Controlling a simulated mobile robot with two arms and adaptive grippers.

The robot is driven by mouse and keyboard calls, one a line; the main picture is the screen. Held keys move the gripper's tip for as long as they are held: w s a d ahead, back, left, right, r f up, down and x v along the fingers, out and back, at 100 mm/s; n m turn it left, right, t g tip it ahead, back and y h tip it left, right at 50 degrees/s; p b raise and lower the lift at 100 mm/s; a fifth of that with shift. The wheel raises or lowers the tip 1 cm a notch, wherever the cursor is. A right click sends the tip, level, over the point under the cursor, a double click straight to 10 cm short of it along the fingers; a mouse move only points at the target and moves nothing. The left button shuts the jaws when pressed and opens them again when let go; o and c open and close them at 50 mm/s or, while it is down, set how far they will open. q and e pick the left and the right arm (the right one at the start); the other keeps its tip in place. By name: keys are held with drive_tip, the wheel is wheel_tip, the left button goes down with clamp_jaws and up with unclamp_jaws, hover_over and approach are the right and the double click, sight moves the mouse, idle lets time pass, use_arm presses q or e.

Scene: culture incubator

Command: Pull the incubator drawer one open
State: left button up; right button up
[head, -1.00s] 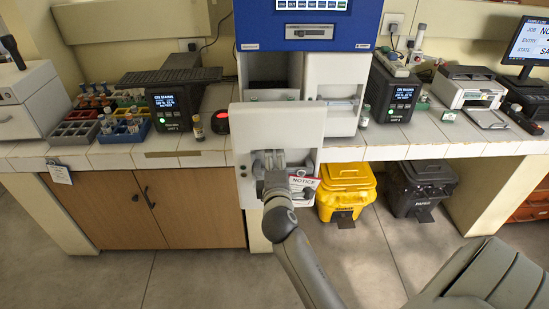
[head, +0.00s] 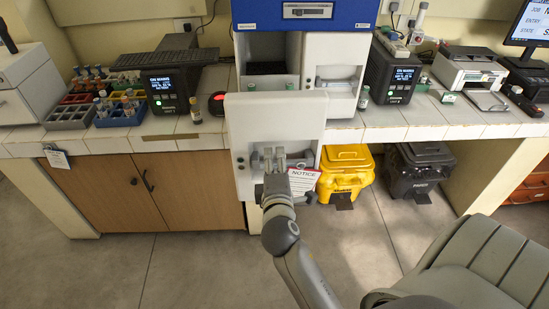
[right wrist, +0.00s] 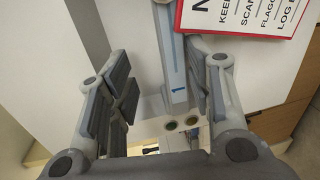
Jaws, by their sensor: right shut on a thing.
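The incubator (head: 298,16) has a blue top and white body. Drawer one's white front (head: 275,110) stands out from the body, with a dark opening and small vials (head: 290,87) behind it. A second drawer front (head: 334,52), to its right, sits flush. My right gripper (head: 272,160) is shut on the grey handle (head: 305,152) of the pulled-out front. In the right wrist view the handle bar (right wrist: 172,60), marked 1, runs between the two fingers (right wrist: 165,95). Part of the handle is hidden behind my gripper. My left gripper is not in view.
A red-edged notice (head: 307,182) hangs beside the handle. A yellow bin (head: 345,168) and a black bin (head: 418,168) stand under the bench, right of the drawer. Wooden cabinet doors (head: 190,185) are on the left. A grey ridged seat-like thing (head: 470,255) is at lower right.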

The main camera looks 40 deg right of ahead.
drive_tip(key=shift+s+a+r, duration=0.25)
drive_tip(key=shift+s+r, duration=0.1)
drive_tip(key=shift+r, duration=0.25)
drive_tip(key=shift+s+a+r, duration=0.25)
drive_tip(key=shift+s+r, duration=0.05)
drive_tip(key=shift+r, duration=0.3)
drive_tip(key=shift+s+a+r, duration=0.1)
drive_tip(key=shift+s+a, duration=0.05)
drive_tip(key=shift+s, duration=0.05)
drive_tip(key=shift+w+d+f, duration=0.3)
drive_tip(key=shift+w+f, duration=0.05)
drive_tip(key=shift+f, duration=0.1)
drive_tip(key=m+g+h+b, duration=0.3)
drive_tip(key=m+h+b, duration=0.25)
drive_tip(key=b, duration=0.55)
approach(274, 161)
drive_tip(key=f, duration=0.1)
drive_tip(key=shift+n+h, duration=0.35)
drive_tip(key=x, duration=1.1)
drive_tip(key=shift+w+a+f, duration=0.1)
drive_tip(key=shift+w+f, duration=0.2)
drive_tip(key=shift+f, duration=0.05)
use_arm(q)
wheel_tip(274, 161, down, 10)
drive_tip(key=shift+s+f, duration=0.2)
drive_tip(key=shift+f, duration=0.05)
